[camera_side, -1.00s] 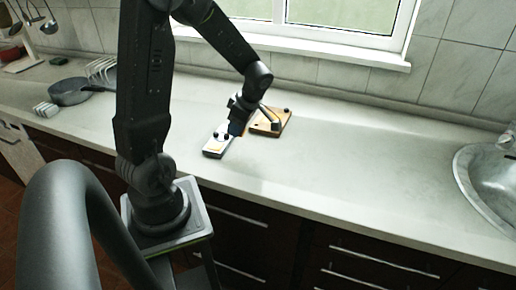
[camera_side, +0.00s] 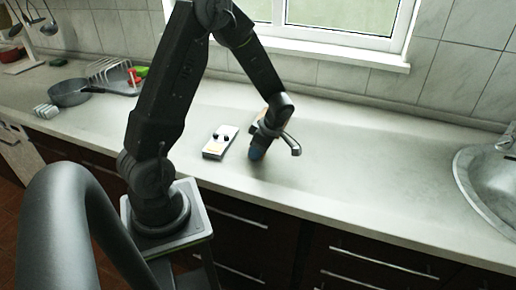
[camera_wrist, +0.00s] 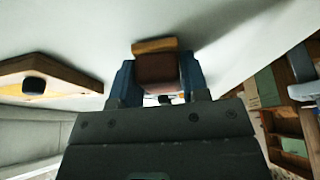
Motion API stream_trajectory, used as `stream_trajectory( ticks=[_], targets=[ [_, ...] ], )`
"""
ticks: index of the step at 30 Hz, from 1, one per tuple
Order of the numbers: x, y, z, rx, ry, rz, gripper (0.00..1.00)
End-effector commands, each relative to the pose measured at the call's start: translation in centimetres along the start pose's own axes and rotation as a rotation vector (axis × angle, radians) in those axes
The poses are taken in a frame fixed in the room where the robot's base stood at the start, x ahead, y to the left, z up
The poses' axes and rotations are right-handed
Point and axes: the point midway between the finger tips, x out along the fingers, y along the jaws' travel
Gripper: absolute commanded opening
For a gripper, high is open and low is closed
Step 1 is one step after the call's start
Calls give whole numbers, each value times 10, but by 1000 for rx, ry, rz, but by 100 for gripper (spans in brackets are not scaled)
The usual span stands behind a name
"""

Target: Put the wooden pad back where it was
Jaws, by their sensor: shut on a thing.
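My gripper (camera_side: 258,152) is low over the counter in the side view. In the wrist view its blue fingers (camera_wrist: 157,80) are shut on a small brown block with a yellow-orange edge, which looks like the wooden pad (camera_wrist: 154,46). The pad's contact with the counter cannot be told, and my gripper hides it in the side view. A wooden board (camera_wrist: 60,72) with a black knob lies to the left in the wrist view. A pale board (camera_side: 219,148) with dark knobs lies left of my gripper.
A dark pan (camera_side: 70,92) and a wire rack (camera_side: 108,70) stand at the far left. A sink (camera_side: 485,180) is at the right. The counter (camera_side: 370,170) between my gripper and the sink is clear. The window sill runs along the back.

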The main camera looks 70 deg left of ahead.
Motion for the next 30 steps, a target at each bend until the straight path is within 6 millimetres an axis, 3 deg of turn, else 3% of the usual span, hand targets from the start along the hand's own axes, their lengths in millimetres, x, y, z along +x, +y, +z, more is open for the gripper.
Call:
stream_trajectory(
  ticks=[4, 5, 12, 23, 30],
  targets=[
    [3, 0, 1, 0, 1, -1, 19],
    [3, 0, 1, 0, 1, -1, 43],
    [3, 0, 1, 0, 0, -1, 66],
    [-5, 0, 0, 0, -1, 2, 67],
    [-49, 1, 0, -1, -2, 6, 67]
  ],
)
